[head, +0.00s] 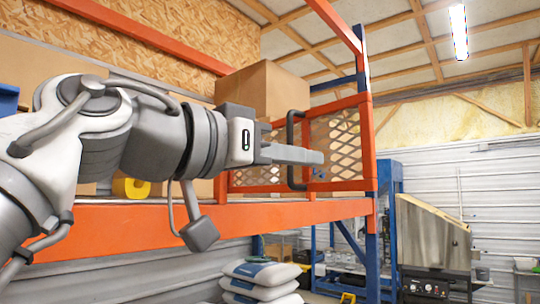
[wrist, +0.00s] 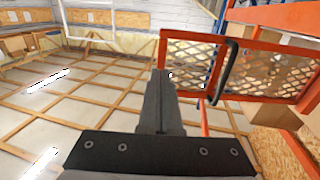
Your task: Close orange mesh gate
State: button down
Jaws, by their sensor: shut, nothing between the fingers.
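The orange mesh gate (head: 335,145) stands upright at the right end of the orange rack shelf, with a diamond mesh in an orange frame. It also shows in the wrist view (wrist: 190,52). Its black bar handle (head: 292,124) stands out from the mesh, also seen in the wrist view (wrist: 229,72). My gripper (head: 320,158) is shut and empty. In the head view its fingers cross in front of the handle and point right, over the mesh. In the wrist view the fingertips (wrist: 160,73) lie left of the handle, by the gate frame's end. I cannot tell whether they touch the gate.
A cardboard box (head: 262,88) stands behind the gate on the shelf. The orange shelf beam (head: 290,212) runs below my arm, and a blue upright (head: 372,255) stands at the right. White sacks (head: 262,272) lie below. A metal hopper machine (head: 432,240) stands farther right.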

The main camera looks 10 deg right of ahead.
aim_at(370, 167)
jog(key=p+x, duration=0.2)
jog(key=x, duration=1)
jog(key=shift+d, duration=0.15)
jog(key=shift+w+d, duration=0.2)
jog(key=shift+d, duration=0.1)
